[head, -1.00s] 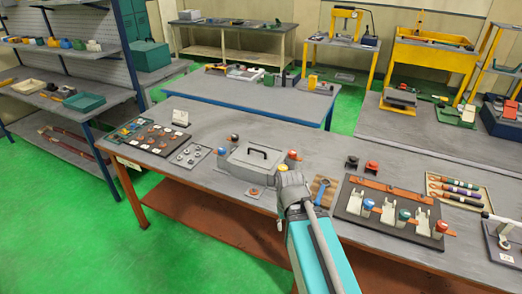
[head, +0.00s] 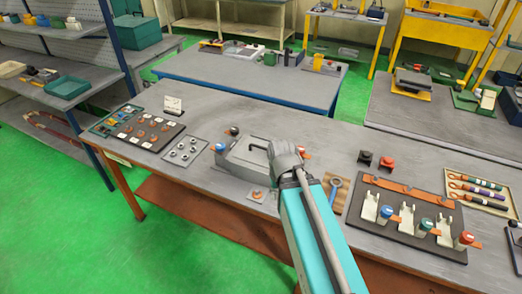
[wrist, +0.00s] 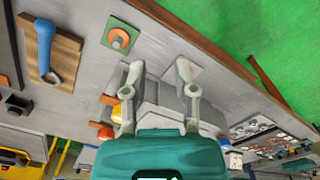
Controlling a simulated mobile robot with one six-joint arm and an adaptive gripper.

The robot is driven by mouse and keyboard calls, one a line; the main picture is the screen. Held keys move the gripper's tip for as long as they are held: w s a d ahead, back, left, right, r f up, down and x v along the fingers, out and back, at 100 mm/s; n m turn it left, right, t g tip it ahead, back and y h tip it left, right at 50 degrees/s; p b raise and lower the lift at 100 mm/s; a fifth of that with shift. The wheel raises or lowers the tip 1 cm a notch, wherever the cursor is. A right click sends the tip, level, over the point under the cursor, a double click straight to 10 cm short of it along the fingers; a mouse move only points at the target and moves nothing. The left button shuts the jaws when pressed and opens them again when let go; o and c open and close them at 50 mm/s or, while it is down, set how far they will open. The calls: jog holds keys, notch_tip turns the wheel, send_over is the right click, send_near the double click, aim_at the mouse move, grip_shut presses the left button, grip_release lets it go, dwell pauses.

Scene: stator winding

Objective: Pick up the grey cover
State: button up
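The grey cover (head: 238,155) is a box-shaped lid with a dark handle (head: 257,144) on top. It sits on the near grey bench, left of centre. In the head view my gripper (head: 285,152) overlaps the cover's right part and hides some of it. In the wrist view my gripper (wrist: 158,72) has two grey fingers spread apart with nothing between the tips. The pale cover (wrist: 156,95) shows behind and between the fingers. I cannot tell how far above it the fingers are, and I see no contact.
Left of the cover lie a plate of rings (head: 185,150) and a dark parts board (head: 146,134). Right of it are a blue-handled tool (head: 335,186) on a wooden board and a dark fixture (head: 395,240) with coloured knobs. A small orange-centred plate (wrist: 120,39) lies near the bench edge.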

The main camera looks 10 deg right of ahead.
jog(key=shift+w, duration=0.1)
dwell(0.3)
jog(key=n+t+h+b, duration=0.5)
jog(key=n+h+b, duration=0.3)
jog(key=h, duration=0.3)
send_near(258, 147)
jog(key=v, duration=0.3)
jog(key=shift+d+r, duration=0.1)
jog(key=shift+d, duration=0.1)
jog(key=b+x, duration=0.2)
jog(key=x, duration=0.2)
jog(key=b+x, duration=0.2)
jog(key=x, duration=0.2)
jog(key=shift+a+f, duration=0.2)
jog(key=shift+f, duration=0.05)
jog(key=shift+w+d, duration=0.1)
jog(key=shift+d, duration=0.15)
